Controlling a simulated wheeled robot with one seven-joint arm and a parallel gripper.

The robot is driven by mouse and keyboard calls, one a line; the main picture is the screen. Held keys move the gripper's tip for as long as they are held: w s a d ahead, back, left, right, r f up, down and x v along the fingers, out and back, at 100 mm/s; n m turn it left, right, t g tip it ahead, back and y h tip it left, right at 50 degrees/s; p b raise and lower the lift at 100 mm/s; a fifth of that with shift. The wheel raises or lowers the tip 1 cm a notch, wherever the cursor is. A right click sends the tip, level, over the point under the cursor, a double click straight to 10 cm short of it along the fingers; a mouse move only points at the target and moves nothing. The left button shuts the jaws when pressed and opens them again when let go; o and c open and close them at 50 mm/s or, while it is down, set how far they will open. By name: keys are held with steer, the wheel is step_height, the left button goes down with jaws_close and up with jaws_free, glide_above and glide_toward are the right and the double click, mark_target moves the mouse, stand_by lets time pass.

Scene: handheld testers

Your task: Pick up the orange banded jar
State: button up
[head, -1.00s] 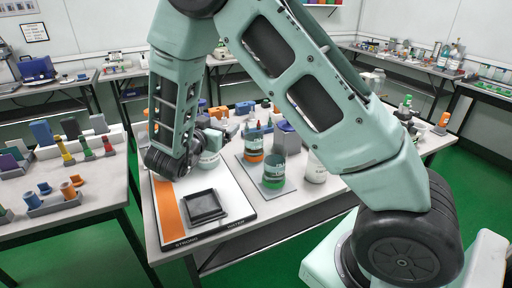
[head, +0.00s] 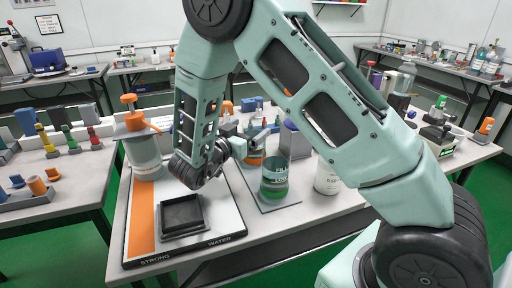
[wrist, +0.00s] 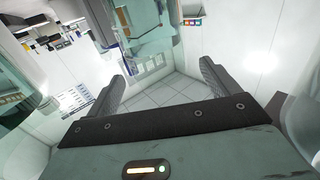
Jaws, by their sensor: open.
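A clear jar with an orange band (head: 253,161) stands on the table behind a clear jar with a green band (head: 273,188) in the head view. My arm's end and gripper (head: 262,131) partly cover the orange banded jar's upper part. My gripper seems to be close to that jar, but I cannot tell whether they touch. In the wrist view my gripper (wrist: 166,72) has its two fingers wide apart with nothing between them. The wrist view shows walls and tilted furniture, and no orange banded jar.
A black square tray (head: 181,214) sits on the white board with an orange strip (head: 141,222). A big white container with an orange top (head: 144,160) stands left of my wrist. A white tub (head: 326,180) stands right of the green banded jar. Several small objects crowd the table behind.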

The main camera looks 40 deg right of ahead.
mark_target(260, 121)
steer(key=x, duration=0.5)
steer(key=shift+d, duration=0.15)
jaws_close()
